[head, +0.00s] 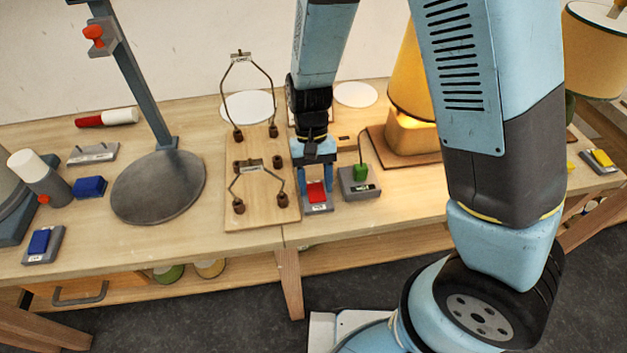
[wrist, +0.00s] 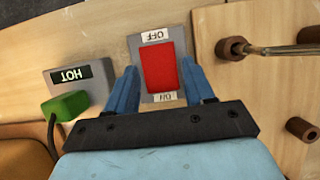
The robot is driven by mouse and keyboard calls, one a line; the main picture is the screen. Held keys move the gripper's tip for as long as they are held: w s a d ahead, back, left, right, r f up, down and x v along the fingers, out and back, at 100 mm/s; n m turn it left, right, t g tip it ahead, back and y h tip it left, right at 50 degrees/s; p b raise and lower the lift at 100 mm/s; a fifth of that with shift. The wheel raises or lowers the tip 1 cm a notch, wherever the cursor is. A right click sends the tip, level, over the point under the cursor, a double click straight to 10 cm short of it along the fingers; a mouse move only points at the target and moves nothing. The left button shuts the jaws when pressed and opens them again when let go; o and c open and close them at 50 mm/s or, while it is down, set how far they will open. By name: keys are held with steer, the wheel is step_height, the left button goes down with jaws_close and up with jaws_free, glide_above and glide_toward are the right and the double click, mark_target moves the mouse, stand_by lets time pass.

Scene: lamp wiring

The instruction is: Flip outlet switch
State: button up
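A red rocker switch (wrist: 158,68) sits on a grey plate, with an upside-down OFF label (wrist: 155,36) at the top and an ON label (wrist: 165,97) at the bottom in the wrist view. In the head view the red switch (head: 316,193) is at the table's front edge. My gripper (wrist: 161,85) is open, one blue finger on each side of the switch; I cannot tell whether they touch it. It points down in the head view (head: 315,190). A grey outlet box (wrist: 68,80) marked HOT, with a green plug (wrist: 66,106), is beside the switch.
The wooden board (head: 262,208) with wire harps is left of the switch. A yellow-shaded lamp (head: 410,75), glowing at its base, stands to the right. A metal stand (head: 158,187) and blue switches (head: 40,242) are farther left. Bare tabletop lies between stand and board.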

mark_target(314, 183)
steer(key=c, duration=0.7)
steer(key=shift+s+d+r+t, duration=0.1)
steer(key=shift+s+t, duration=0.15)
steer(key=shift+t, duration=0.65)
steer(key=shift+c, duration=0.2)
steer(key=o, duration=1.1)
steer(key=shift+c, duration=0.2)
steer(key=shift+r, duration=0.1)
steer(key=d+v, duration=0.1)
steer(key=v, duration=1.2)
steer(key=shift+a+r, duration=0.25)
steer(key=shift+r, duration=0.05)
